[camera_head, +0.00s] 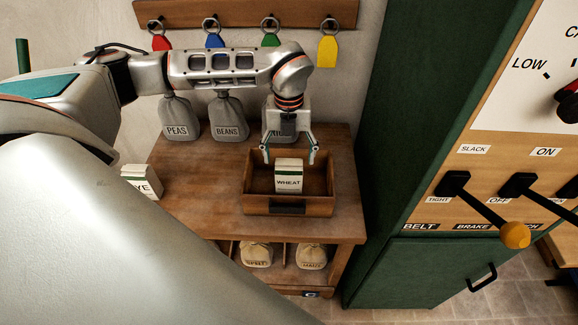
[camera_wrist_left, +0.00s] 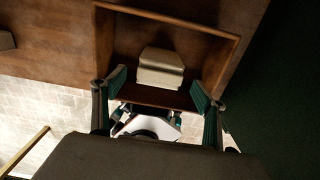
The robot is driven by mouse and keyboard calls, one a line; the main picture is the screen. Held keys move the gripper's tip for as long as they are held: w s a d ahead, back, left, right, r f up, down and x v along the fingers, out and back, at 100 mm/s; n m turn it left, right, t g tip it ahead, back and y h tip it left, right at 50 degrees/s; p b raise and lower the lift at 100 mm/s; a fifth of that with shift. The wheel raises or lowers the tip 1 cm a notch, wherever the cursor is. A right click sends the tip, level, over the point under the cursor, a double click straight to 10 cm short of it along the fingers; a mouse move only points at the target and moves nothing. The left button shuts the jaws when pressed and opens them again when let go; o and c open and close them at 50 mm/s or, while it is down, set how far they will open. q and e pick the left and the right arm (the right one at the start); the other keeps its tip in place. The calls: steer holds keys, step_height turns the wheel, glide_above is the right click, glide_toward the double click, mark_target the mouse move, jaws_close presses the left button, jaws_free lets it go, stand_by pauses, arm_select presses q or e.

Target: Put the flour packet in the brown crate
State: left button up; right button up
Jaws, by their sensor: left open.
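The flour packet (camera_head: 289,178), white with a green band and marked WHEAT, stands upright inside the brown crate (camera_head: 288,208) on the wooden table. The packet (camera_wrist_left: 160,68) and the crate (camera_wrist_left: 172,17) also show in the left wrist view. My left gripper (camera_head: 289,158) is open above the crate, its fingers apart on either side of the packet's top and clear of it. My right gripper is not in view.
Another white packet (camera_head: 142,181), its label ending in YE, stands on the table (camera_head: 200,205) at the left. Grey sacks marked PEAS (camera_head: 179,118) and BEANS (camera_head: 229,118) stand behind. A green cabinet (camera_head: 405,130) with levers rises close at the right.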

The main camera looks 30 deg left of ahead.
arm_select(q)
step_height(320, 180, up, 6)
steer(key=shift+f, duration=0.1)
steer(key=shift+s, duration=0.1)
stand_by(0.6)
